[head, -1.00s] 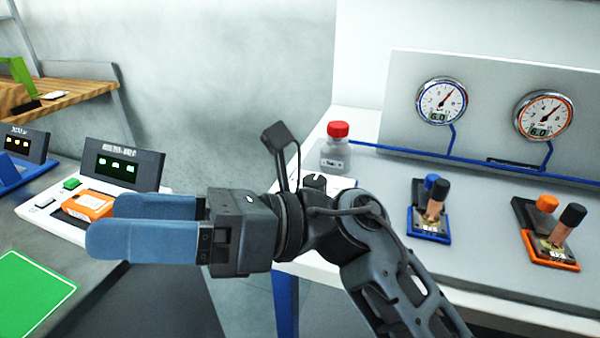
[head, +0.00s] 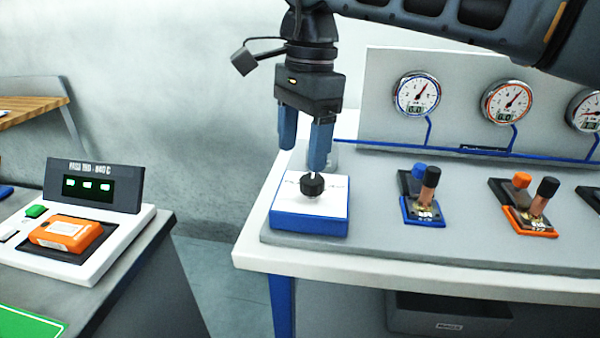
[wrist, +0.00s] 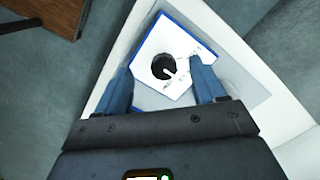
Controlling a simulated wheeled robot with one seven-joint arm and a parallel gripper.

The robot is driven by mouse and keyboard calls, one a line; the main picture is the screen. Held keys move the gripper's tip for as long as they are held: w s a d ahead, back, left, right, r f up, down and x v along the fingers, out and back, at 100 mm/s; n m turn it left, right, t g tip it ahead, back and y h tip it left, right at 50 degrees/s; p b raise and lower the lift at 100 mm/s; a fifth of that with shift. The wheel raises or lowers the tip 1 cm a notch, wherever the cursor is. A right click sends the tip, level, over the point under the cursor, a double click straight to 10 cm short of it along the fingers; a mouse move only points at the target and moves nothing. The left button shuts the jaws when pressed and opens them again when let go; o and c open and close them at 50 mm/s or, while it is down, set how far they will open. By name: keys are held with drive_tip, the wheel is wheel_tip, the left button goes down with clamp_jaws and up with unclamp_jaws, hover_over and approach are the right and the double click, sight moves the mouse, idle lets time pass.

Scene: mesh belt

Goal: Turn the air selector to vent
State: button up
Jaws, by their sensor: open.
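The air selector is a black round knob (head: 312,186) on the white top of a blue-sided box (head: 310,222) at the left end of the bench. My gripper (head: 303,158) points down above the knob, its two blue fingers apart and empty. In the wrist view the knob (wrist: 162,68) lies between and slightly beyond the fingers (wrist: 160,72), with no contact visible. A white pointer line on the knob points to the lower right there. Small marks show on the box top (wrist: 184,92), too small to read, so I cannot tell which one is vent.
Right of the box stand a blue-based valve (head: 422,208) and an orange-based valve (head: 530,220). Gauges (head: 417,94) are on the panel behind.

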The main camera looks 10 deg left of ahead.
sight(313, 178)
drive_tip(key=shift+w+d+r+t+h, duration=0.3)
drive_tip(key=shift+w+d+r+h, duration=0.1)
drive_tip(key=shift+w+d+r, duration=0.35)
drive_tip(key=shift+f, duration=3.85)
drive_tip(key=shift+c, duration=0.5)
drive_tip(key=c, duration=1)
drive_tip(key=shift+o, duration=0.2)
drive_tip(key=m, duration=0.4)
drive_tip(key=shift+w+m, duration=0.1)
drive_tip(key=shift+m, duration=2.4)
